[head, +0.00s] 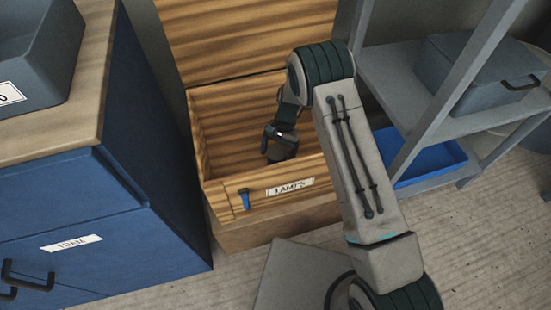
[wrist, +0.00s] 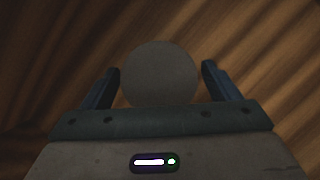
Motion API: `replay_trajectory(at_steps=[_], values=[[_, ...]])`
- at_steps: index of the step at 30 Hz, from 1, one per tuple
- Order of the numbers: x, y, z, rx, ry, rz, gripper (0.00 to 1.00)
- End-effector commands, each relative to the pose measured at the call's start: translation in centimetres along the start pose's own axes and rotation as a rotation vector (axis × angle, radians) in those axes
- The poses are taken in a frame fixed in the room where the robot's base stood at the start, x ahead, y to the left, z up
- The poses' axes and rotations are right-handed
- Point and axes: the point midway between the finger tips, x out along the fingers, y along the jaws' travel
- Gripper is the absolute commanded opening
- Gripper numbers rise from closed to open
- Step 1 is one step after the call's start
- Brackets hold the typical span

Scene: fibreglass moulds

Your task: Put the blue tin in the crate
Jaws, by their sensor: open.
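A wooden crate (head: 222,202) with its lid (head: 245,40) raised stands against the wall, a paper label on its front. My gripper (head: 279,152) is down inside the crate, pointing at its floor. In the wrist view my gripper (wrist: 160,68) is open, with one finger on each side of a round, dull grey-brown disc (wrist: 160,72). Narrow gaps show between the disc and both fingers. The disc may be the top of the tin, but no blue shows on it. The head view does not show the tin; the crate's front wall and my gripper hide part of the inside.
A blue cabinet (head: 70,205) with a wooden top stands close at the crate's left. At right, a grey shelf rack holds a grey box (head: 470,75) and, lower, a blue tray (head: 430,163). A blue latch (head: 245,199) sits on the crate's front. Floor is clear at lower right.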

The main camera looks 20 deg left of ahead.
Motion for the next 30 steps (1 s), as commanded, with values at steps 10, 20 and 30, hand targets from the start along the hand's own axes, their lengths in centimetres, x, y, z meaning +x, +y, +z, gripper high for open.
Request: replay_trajectory(at_steps=[10,20,30], values=[[-7.2,0.0,0.0,0.001,0.001,-0.001,0.83],[-8.6,0.0,0.0,0.001,0.000,0.001,0.83],[-15.6,4.2,1.4,-0.029,0.062,-0.037,0.83]])
